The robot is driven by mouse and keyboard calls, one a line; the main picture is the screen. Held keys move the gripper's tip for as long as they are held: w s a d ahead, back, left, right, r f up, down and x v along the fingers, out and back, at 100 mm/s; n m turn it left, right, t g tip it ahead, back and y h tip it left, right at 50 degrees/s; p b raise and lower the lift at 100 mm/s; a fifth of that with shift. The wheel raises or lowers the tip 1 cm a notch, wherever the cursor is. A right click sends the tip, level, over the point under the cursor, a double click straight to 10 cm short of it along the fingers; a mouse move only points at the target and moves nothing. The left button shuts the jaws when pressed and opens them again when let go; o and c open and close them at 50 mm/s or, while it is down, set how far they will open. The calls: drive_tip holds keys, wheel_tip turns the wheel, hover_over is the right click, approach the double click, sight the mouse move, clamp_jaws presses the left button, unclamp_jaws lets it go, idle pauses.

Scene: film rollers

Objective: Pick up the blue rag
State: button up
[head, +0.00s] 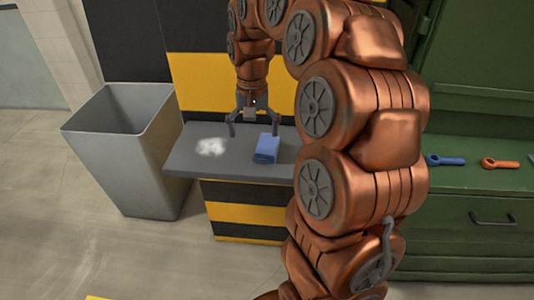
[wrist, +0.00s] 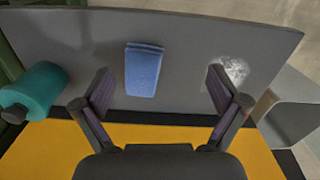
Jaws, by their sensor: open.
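The blue rag (head: 266,148) is a folded block of cloth lying on a grey shelf (head: 190,165). In the wrist view the rag (wrist: 143,70) lies beyond the fingertips, a little left of the middle between them. My gripper (head: 254,128) is open and empty, above the back part of the shelf near the rag. In the wrist view my gripper's two fingers (wrist: 161,84) are spread wide, with nothing between them touching the rag. A gap shows between each finger and the rag.
A grey bin (head: 125,150) stands left of the shelf. A teal roll (wrist: 36,88) is near the left finger. Blue (head: 446,160) and orange (head: 500,163) tools lie on a green cabinet (head: 465,190).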

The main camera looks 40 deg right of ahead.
sight(267, 143)
drive_tip(key=w+d+f, duration=0.1)
drive_tip(key=d, duration=0.1)
drive_tip(key=w+d+f+m, duration=0.1)
drive_tip(key=d, duration=0.1)
drive_tip(key=w+d+f+m+b, duration=0.1)
drive_tip(key=w+d, duration=0.1)
drive_tip(key=d, duration=0.1)
drive_tip(key=shift+w+d, duration=0.1)
drive_tip(key=shift+s+a+f+p, duration=0.15)
drive_tip(key=shift+f+p, duration=0.1)
drive_tip(key=shift+f, duration=1)
drive_tip(key=shift+s+a+f+p, duration=0.1)
drive_tip(key=shift+s+f+p, duration=0.1)
drive_tip(key=shift+f, duration=1.05)
drive_tip(key=shift+s+a+f+p, duration=0.1)
drive_tip(key=shift+f+p, duration=0.15)
drive_tip(key=shift+f, duration=1)
drive_tip(key=c, duration=1.1)
drive_tip(key=shift+c, duration=0.2)
drive_tip(key=shift+r, duration=0.1)
